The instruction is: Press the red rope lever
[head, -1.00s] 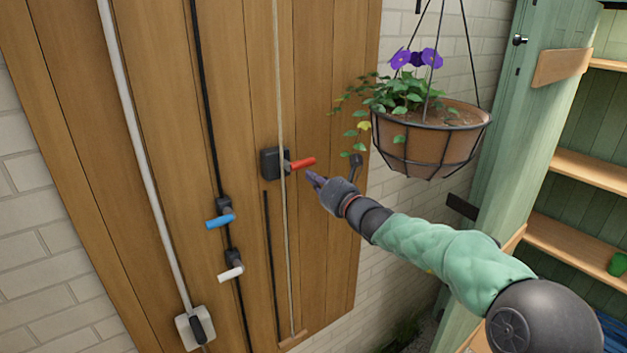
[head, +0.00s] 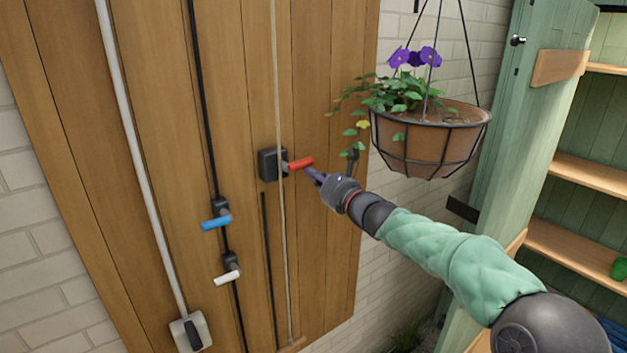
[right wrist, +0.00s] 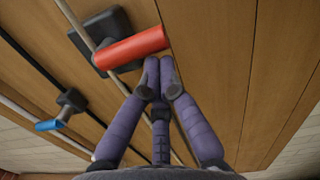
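The red rope lever (head: 301,163) sticks out to the right from a dark block on the wooden panel, with a pale rope running past it. In the right wrist view the red lever (right wrist: 132,46) lies just beyond my fingertips. My right gripper (head: 310,173) is at the lever's free end, slightly below it. Its purple fingers (right wrist: 161,75) are drawn together with nothing between them. The tips look very close to the lever; I cannot tell whether they touch. My left gripper is not in view.
A blue lever (head: 216,223) and a white lever (head: 228,277) are lower left on the panel. A hanging basket (head: 430,140) with purple flowers hangs right of the gripper, above my forearm. A green shelf unit (head: 575,175) stands at the right.

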